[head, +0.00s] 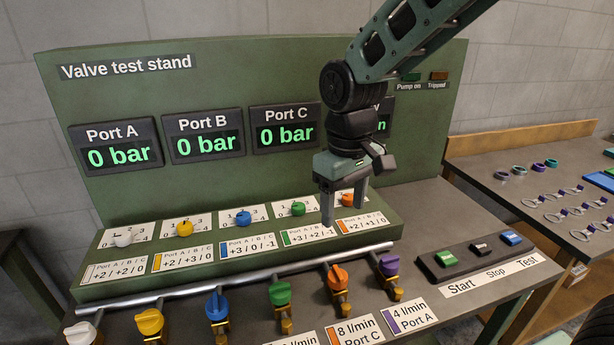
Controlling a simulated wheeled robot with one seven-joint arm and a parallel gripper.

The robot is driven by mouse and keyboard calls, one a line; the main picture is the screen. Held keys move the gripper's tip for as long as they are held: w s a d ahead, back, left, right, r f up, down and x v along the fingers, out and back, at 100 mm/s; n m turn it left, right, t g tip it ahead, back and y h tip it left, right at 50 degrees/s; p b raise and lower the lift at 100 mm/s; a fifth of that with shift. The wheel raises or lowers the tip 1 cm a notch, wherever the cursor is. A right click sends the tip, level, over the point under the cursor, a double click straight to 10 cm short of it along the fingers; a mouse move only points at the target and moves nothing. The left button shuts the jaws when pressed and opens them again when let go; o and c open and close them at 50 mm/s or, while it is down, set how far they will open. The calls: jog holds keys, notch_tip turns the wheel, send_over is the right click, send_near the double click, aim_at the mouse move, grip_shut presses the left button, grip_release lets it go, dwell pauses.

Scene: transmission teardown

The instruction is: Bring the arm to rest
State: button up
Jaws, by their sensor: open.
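My gripper (344,205) hangs from my arm over the right part of the valve test stand (270,80), pointing down. The green knob (298,208) is left of the fingers. My arm comes in from the top right and covers part of the fourth display.
Several coloured valve handles, such as the orange one (337,277), stick up along the front pipe (240,275). A Start/Stop/Test button box (478,253) stands at right. Displays for Ports A, B and C read 0 bar.

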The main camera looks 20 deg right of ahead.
jog(key=s+a+f+n, duration=0.1)
jog(key=s+a, duration=0.2)
jog(key=s, duration=0.7)
jog(key=s+a+n, duration=0.2)
jog(key=s+a, duration=0.1)
jog(key=s, duration=0.7)
jog(key=shift+s+a+f+y, duration=0.15)
jog(key=shift+s+f+y, duration=0.15)
jog(key=shift+f, duration=0.05)
dwell(0.6)
